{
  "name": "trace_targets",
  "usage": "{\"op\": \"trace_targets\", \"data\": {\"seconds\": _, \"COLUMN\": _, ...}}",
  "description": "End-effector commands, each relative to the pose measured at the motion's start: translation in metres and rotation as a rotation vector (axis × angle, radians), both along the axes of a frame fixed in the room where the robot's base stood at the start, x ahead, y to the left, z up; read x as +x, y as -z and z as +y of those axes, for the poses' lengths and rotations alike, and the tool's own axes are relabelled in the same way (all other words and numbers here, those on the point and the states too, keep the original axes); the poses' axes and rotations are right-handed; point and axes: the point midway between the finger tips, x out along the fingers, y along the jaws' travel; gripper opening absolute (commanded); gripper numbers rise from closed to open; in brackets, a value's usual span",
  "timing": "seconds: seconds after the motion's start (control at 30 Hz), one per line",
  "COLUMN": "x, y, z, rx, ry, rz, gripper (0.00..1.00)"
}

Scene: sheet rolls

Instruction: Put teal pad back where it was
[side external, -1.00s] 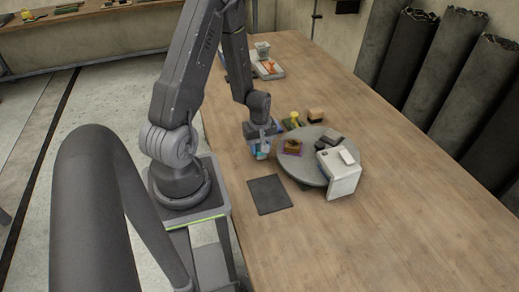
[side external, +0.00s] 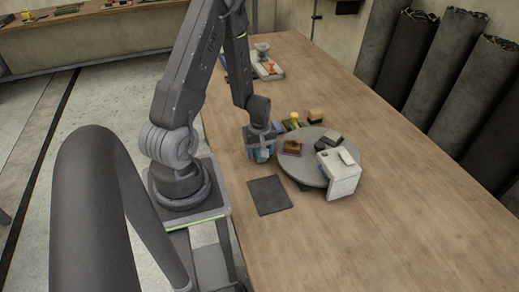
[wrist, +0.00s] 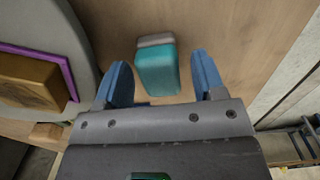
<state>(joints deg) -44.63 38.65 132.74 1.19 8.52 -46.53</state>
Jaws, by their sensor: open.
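The teal pad (wrist: 158,72) is a small teal block with a grey band along one end. In the wrist view it stands on the wooden table, between and a little beyond my gripper's blue fingertips (wrist: 161,76). In the side view my gripper (side external: 261,154) is low over the table at the left edge of a round grey turntable (side external: 308,174). It is open, and it mostly hides the pad there.
The turntable carries a brown block on a purple pad (side external: 291,153), dark blocks and a white box (side external: 341,178). A dark square mat (side external: 269,195) lies in front. Small yellow and green items (side external: 294,121) stand behind. The table's right side is clear.

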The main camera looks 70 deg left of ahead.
Motion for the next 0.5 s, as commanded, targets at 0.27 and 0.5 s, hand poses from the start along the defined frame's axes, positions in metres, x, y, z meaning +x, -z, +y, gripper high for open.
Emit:
{"op": "trace_targets", "data": {"seconds": 0.27, "x": 0.001, "y": -0.022, "z": 0.001, "rx": 0.004, "ry": 0.0, "rz": -0.004, "gripper": 0.63}}
{"op": "trace_targets", "data": {"seconds": 0.5, "x": 0.001, "y": -0.067, "z": 0.001, "rx": 0.005, "ry": -0.001, "rz": -0.005, "gripper": 0.63}}
